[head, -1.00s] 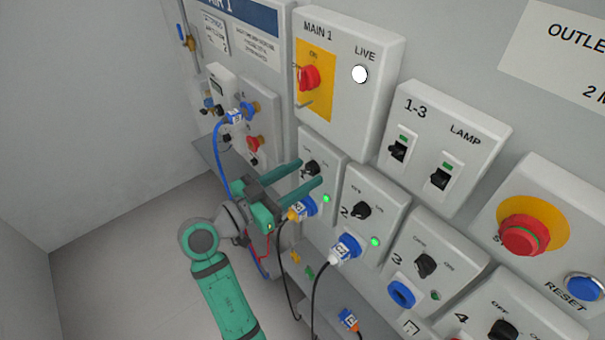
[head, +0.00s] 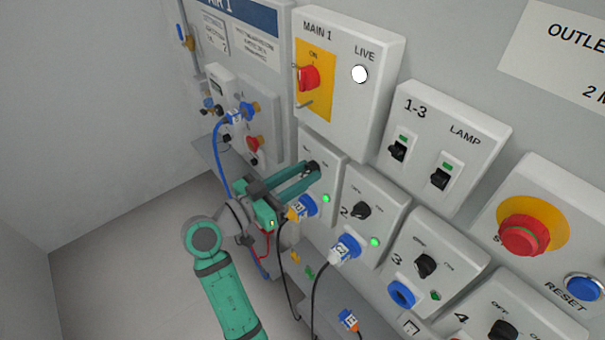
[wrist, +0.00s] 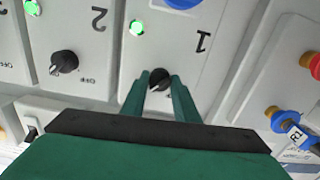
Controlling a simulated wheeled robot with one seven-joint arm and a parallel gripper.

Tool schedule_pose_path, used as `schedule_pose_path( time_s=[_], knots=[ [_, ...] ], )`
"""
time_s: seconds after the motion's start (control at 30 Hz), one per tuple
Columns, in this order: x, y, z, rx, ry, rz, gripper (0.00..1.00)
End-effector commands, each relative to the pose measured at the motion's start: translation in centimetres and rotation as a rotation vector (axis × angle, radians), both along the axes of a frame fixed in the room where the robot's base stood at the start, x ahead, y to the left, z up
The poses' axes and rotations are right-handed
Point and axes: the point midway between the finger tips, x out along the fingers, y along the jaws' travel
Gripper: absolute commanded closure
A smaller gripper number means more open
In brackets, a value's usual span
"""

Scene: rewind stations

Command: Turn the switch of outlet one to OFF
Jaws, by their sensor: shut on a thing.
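The outlet one box (head: 331,172) is on the wall panel below the main switch box; its number 1 shows upside down in the wrist view. Its black rotary switch (wrist: 158,77) sits between my fingertips in the wrist view. My gripper (head: 308,171) is shut on this switch, and the fingers hide part of it and its labels. The green lamp (head: 326,199) of outlet one is lit. A blue plug (head: 306,206) sits in the socket below my fingers.
Outlet two, with its black switch (head: 361,210) and blue plug (head: 346,246), is just to the right. The main switch box (head: 345,85) is above. A red stop button (head: 523,236) is at the right. Cables hang below the plugs.

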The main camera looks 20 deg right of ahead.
Motion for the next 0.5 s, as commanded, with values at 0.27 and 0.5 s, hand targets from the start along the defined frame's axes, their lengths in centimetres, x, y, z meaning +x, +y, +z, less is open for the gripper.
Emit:
schedule_pose_path(
  time_s=[0.27, 0.5],
  knots=[
    [-0.10, 0.00, -0.02, -0.066, 0.185, -0.001, 0.95],
    [-0.14, -0.02, -0.02, -0.144, 0.399, -0.001, 0.95]
  ],
)
